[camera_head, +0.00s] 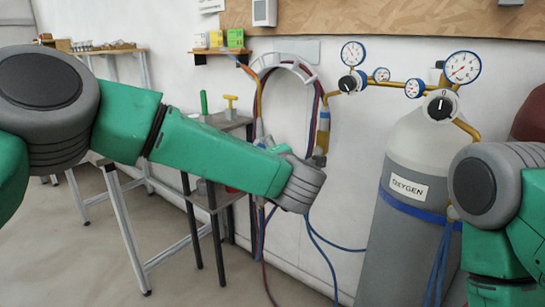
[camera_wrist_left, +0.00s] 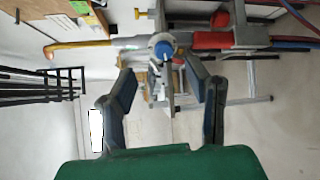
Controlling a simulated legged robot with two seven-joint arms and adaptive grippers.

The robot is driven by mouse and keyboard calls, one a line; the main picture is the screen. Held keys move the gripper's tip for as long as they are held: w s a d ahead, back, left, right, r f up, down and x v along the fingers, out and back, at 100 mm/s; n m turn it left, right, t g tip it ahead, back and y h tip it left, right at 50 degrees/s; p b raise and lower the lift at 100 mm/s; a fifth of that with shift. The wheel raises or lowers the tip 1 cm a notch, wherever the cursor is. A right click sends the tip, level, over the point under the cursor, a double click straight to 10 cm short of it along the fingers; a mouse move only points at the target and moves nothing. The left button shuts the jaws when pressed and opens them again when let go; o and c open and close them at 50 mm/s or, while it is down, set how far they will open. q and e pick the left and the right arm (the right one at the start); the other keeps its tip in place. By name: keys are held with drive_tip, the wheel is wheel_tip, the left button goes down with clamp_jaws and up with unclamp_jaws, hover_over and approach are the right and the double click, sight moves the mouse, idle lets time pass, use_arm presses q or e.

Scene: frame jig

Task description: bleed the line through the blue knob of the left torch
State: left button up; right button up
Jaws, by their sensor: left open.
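A blue knob (camera_wrist_left: 163,50) faces the camera in the left wrist view, on a torch (camera_wrist_left: 125,43) that runs across the picture with a brass-coloured tip at the left. My left gripper (camera_wrist_left: 161,78) is open, one finger on each side of the line to the knob. The knob shows just beyond the fingertips; I cannot tell whether they touch it. In the head view, a left torch (camera_head: 260,129) and a right torch (camera_head: 323,128) hang on the wall. My left wrist covers the lower part between them and hides the fingers. My right gripper is out of view.
A grey oxygen cylinder (camera_head: 394,235) with gauges (camera_head: 462,67) stands at the right. Blue hoses (camera_head: 325,258) hang below the torches. A small dark table (camera_head: 218,122) with green and yellow handles is behind my left arm. A workbench (camera_head: 103,50) stands far left.

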use_arm(q)
drive_tip(key=shift+v, duration=1.45)
drive_tip(key=shift+f, duration=0.1)
drive_tip(key=s+a+f+m+g+h+p, duration=0.1)
drive_tip(key=s+a+f+m+g+h, duration=0.15)
drive_tip(key=s+f+m, duration=0.45)
drive_tip(key=s+a+f+m+g+h+p, duration=0.1)
drive_tip(key=s+a+f+m, duration=0.25)
drive_tip(key=f, duration=0.85)
drive_tip(key=s+a+f+m+g+h, duration=0.2)
drive_tip(key=s+f+m, duration=0.35)
drive_tip(key=f, duration=0.35)
drive_tip(key=s+a+f+m+g, duration=0.2)
drive_tip(key=s+a, duration=0.4)
drive_tip(key=s, duration=0.4)
drive_tip(key=s+a+f+m+g+y+p, duration=0.1)
drive_tip(key=s+a+f+m+g, duration=0.2)
drive_tip(key=s+a, duration=0.3)
drive_tip(key=s+a+f+m+g+p, duration=0.1)
drive_tip(key=s+a, duration=0.5)
drive_tip(key=s, duration=0.7)
drive_tip(key=f+m+g, duration=0.1)
drive_tip(key=m+g, duration=0.1)
drive_tip(key=g, duration=0.1)
drive_tip(key=shift+s+a+f, duration=0.25)
drive_tip(key=shift+s+f, duration=0.05)
drive_tip(key=shift+w+g, duration=0.15)
drive_tip(key=shift+g, duration=0.1)
